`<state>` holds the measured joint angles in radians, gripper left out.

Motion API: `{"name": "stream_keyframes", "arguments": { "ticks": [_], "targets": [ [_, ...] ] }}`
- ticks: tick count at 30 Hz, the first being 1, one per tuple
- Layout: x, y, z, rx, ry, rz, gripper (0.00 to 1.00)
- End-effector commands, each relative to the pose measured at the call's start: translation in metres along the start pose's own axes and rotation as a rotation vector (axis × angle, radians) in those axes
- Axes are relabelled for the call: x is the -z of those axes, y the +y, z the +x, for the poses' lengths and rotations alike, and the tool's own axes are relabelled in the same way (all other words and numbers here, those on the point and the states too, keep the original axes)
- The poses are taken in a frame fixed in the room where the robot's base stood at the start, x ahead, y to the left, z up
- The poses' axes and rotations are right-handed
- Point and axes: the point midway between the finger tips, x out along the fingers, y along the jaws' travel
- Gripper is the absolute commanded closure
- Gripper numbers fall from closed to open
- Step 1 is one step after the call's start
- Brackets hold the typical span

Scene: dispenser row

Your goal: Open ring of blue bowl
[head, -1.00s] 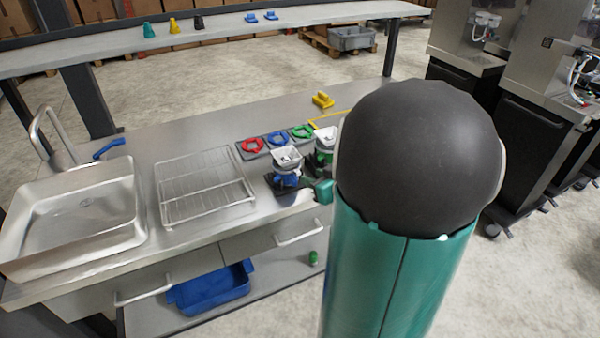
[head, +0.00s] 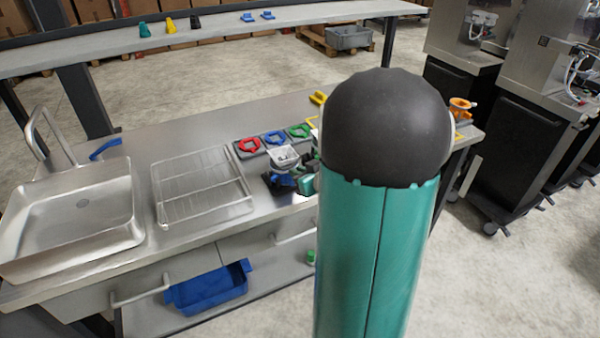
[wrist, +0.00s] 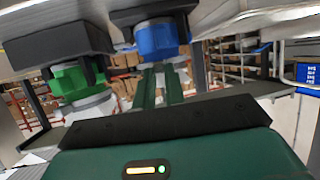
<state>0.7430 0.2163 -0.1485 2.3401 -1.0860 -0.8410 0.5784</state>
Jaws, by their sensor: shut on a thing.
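The blue bowl unit stands on the steel counter in the head view, with a pale square bowl (head: 284,157) on top and a blue part (head: 280,182) low down. In the wrist view its blue ring (wrist: 157,38) sits under a dark block, ahead of my green fingers. My gripper (wrist: 160,72) is shut on the blue ring, though the exact contact is hard to see. My arm hides much of the neighbouring unit. Its green ring (wrist: 75,80) shows left in the wrist view.
Red (head: 248,147), blue (head: 275,140) and green (head: 299,131) marked pads lie behind the units. A wire rack (head: 200,185) and sink (head: 75,215) are to the left. An orange object (head: 462,107) stands at the counter's right end.

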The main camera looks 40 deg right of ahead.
Motion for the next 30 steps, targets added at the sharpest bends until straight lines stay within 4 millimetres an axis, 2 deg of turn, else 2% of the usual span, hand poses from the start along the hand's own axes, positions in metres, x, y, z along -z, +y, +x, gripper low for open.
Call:
{"name": "stream_keyframes", "arguments": {
  "ticks": [8,21,30],
  "targets": [
    [0.001,0.009,0.001,0.079,0.004,-0.036,1.0],
    [0.003,0.036,0.008,0.408,0.001,-0.17,1.0],
    [0.004,0.038,0.008,0.453,0.001,-0.188,1.0]
  ]
}}
